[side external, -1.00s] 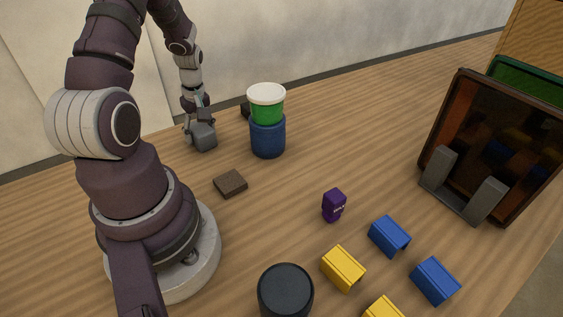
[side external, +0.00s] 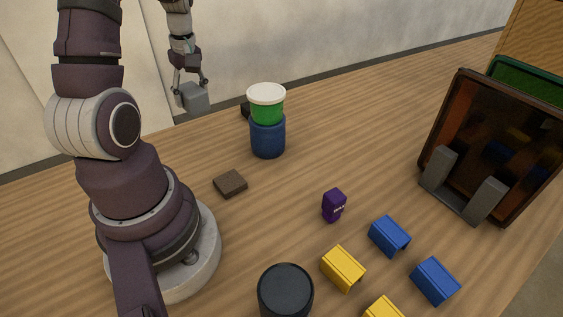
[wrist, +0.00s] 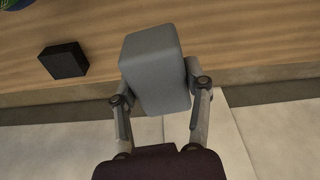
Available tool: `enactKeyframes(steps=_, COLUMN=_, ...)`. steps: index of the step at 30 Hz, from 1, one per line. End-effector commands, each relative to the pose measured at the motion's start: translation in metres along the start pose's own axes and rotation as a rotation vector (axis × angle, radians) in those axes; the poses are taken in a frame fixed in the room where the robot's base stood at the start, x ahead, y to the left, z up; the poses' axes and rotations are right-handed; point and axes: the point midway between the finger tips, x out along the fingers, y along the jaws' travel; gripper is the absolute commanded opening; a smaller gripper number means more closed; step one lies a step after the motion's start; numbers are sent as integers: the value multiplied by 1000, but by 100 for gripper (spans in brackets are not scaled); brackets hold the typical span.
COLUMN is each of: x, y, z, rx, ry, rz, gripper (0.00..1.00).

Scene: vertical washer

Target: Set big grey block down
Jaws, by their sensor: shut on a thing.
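The big grey block (side external: 194,97) is held in my gripper (side external: 190,88) in the side view, raised above the table near its back edge by the wall. In the wrist view the grey block (wrist: 155,70) fills the space between the two fingers of my gripper (wrist: 158,85). The fingers are shut on its sides, and it sits somewhat tilted in that picture. Nothing shows touching the block from below.
A blue cup (side external: 267,138) with a green, white-lidded tub (side external: 266,104) on top stands right of the block. A dark block (wrist: 63,61) lies behind it. A flat brown block (side external: 230,184) lies nearer. Bare table (side external: 190,150) lies below the gripper.

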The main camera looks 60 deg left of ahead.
Motion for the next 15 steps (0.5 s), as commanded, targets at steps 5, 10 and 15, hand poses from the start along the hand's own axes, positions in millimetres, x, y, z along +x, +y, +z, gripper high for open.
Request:
enactKeyframes(steps=5, x=-22, y=12, z=-14, rx=-12, ry=3, rz=1, gripper=8)
enactKeyframes(steps=10, x=-42, y=28, z=-23, rx=8, ry=3, rz=4, gripper=8)
enactKeyframes(steps=15, x=-63, y=58, z=-6, rx=172, ry=1, rz=28, gripper=8)
